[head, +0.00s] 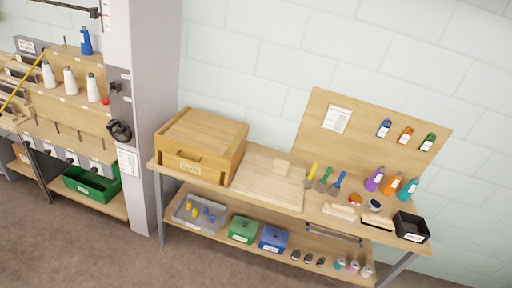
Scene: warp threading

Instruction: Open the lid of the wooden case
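The wooden case (197,155) is a light brown box at the left end of the workbench. Its lid (205,130) lies flat on top and looks closed. A handle and a small label (188,166) are on its front face. My gripper does not show in the head view.
The workbench (320,214) holds a pale board beside the case, then several hand tools, bottles and a black bin (411,227). A lower shelf carries a grey tray, a green box and a blue box. A grey pillar (144,80) stands left of the bench. Floor in front is clear.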

